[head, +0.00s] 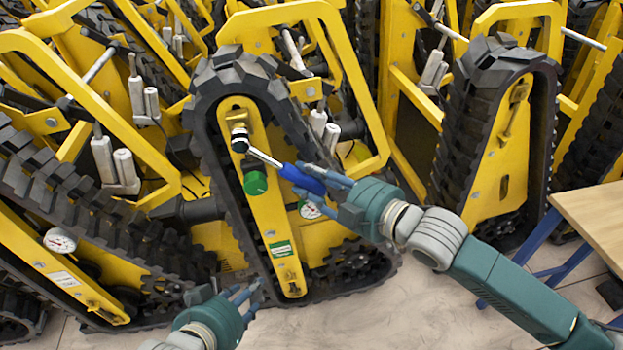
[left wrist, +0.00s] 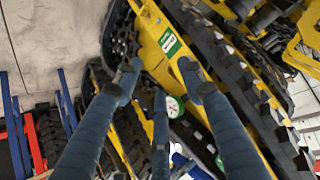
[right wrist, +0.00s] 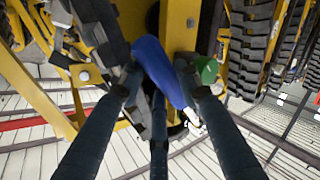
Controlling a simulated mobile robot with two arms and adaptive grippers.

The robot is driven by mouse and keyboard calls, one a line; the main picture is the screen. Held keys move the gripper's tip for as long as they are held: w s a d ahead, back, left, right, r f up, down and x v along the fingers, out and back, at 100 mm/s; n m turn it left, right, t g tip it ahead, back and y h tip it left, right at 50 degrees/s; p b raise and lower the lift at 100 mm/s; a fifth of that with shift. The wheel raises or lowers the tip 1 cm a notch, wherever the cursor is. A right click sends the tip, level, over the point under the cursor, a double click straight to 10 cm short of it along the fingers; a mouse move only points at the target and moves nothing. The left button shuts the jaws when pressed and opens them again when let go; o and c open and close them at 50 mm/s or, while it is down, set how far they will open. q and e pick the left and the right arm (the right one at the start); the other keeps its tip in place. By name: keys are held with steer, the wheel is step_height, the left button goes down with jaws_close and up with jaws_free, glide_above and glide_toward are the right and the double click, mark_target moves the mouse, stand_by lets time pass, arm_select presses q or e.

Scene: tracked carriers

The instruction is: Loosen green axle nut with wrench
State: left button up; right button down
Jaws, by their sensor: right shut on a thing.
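The green axle nut (head: 255,183) sits on the yellow side plate (head: 266,215) of the middle tracked carrier. My right gripper (head: 310,181) is shut on the blue handle of the wrench (head: 300,179), right of the green nut. The wrench's metal shaft slants up and left to a black and silver round part above the nut; I cannot tell whether that part belongs to the wrench. In the right wrist view the blue handle (right wrist: 160,70) lies between my fingers, with the green nut (right wrist: 207,70) beside them. My left gripper (head: 246,297) is open and empty, low by the plate's bottom end.
Other yellow carriers with black tracks stand close on both sides and behind. A pressure gauge (head: 310,209) is just below my right gripper. A wooden table (head: 597,215) with blue legs is at the right edge. The floor in front (head: 370,320) is clear.

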arm_select(q)
steer(key=shift+s+a+f+g, duration=0.2)
steer(key=shift+s+f+g, duration=0.15)
steer(key=shift+s, duration=0.25)
arm_select(e)
steer(key=shift+w+r, duration=0.1)
steer(key=shift+w, duration=0.05)
arm_select(q)
steer(key=shift+s+f, duration=0.1)
steer(key=shift+f, duration=0.1)
steer(key=shift+s+a, duration=0.15)
steer(key=shift+s, duration=0.05)
steer(key=shift+s+a+f+g+y+p, duration=0.2)
steer(key=shift+s+f+g, duration=0.2)
steer(key=shift+s, duration=0.15)
steer(key=shift+s+a+f+g+y+p, duration=0.15)
steer(key=shift+s+f+g+p, duration=0.15)
steer(key=shift+s, duration=0.2)
steer(key=shift+s+f, duration=0.1)
arm_select(e)
steer(key=c, duration=1.9)
jaws_free()
jaws_close()
arm_select(q)
steer(key=shift+s+a+f+g, duration=0.2)
steer(key=shift+s+f+g, duration=0.05)
steer(key=shift+s, duration=0.25)
steer(key=shift+s+a+f+g, duration=0.15)
steer(key=shift+s+f+g, duration=0.1)
steer(key=shift+s, duration=0.2)
